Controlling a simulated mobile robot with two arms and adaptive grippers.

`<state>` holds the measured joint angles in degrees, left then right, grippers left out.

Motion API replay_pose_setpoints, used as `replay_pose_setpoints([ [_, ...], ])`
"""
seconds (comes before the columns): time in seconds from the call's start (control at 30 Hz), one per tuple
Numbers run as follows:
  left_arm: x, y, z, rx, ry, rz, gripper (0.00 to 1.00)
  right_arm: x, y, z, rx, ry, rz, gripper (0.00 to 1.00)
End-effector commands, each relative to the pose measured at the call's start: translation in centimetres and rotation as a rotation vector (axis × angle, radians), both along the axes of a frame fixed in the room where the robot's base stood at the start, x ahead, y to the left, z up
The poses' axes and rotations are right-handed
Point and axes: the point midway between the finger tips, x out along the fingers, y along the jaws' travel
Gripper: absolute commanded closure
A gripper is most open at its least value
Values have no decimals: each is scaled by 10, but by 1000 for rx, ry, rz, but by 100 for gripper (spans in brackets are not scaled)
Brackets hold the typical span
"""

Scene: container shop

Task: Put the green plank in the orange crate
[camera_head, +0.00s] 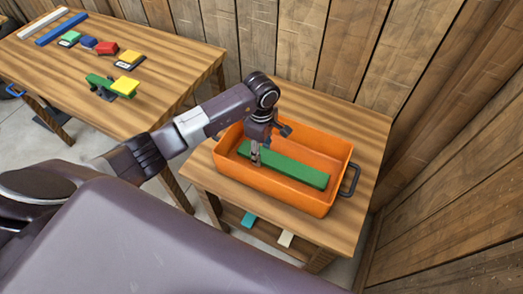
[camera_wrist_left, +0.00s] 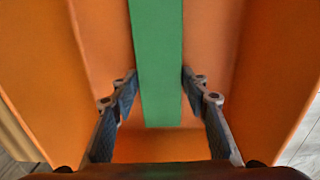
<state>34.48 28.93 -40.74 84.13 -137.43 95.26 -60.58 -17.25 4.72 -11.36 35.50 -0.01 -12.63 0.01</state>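The green plank (camera_head: 290,167) lies lengthwise inside the orange crate (camera_head: 322,203), which stands on a wooden table. My left gripper (camera_head: 256,162) reaches down into the crate at the plank's left part. In the left wrist view the green plank (camera_wrist_left: 157,50) runs between the two spread fingers of the left gripper (camera_wrist_left: 159,80). The fingertips are close to its two long edges, with a thin gap seeming to show on each side. The orange crate's walls (camera_wrist_left: 40,80) show on both sides. My right gripper is not in view.
A second wooden table (camera_head: 160,60) at the left holds several small coloured blocks, a blue bar (camera_head: 62,29) and a white bar (camera_head: 42,23). The crate has a dark handle (camera_head: 350,180) at its right end. A plank wall closes off the back and right.

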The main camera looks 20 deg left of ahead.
Motion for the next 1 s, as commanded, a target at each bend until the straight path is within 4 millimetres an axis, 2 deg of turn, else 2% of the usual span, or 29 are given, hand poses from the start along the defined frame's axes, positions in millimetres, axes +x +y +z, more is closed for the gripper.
replay_pose_setpoints([
  [0.03, 0, 0, 1, 0, 0, 0, 51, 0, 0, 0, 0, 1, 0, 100],
  [0.1, 0, 0, 1, 0, 0, 0, 43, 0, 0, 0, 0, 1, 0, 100],
  [0.37, 0, 0, 1, 0, 0, 0, 43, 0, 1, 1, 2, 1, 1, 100],
  [0.47, 0, 0, 5, -1, 0, 0, 43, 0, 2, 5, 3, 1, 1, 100],
  [0.5, 1, 0, 8, 0, -3, 0, 43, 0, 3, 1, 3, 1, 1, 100],
  [0.57, 2, 1, 16, 1, -5, -1, 43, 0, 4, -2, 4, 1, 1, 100],
  [1.0, 1, 1, 104, 1, -4, -1, 43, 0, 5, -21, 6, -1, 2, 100],
])
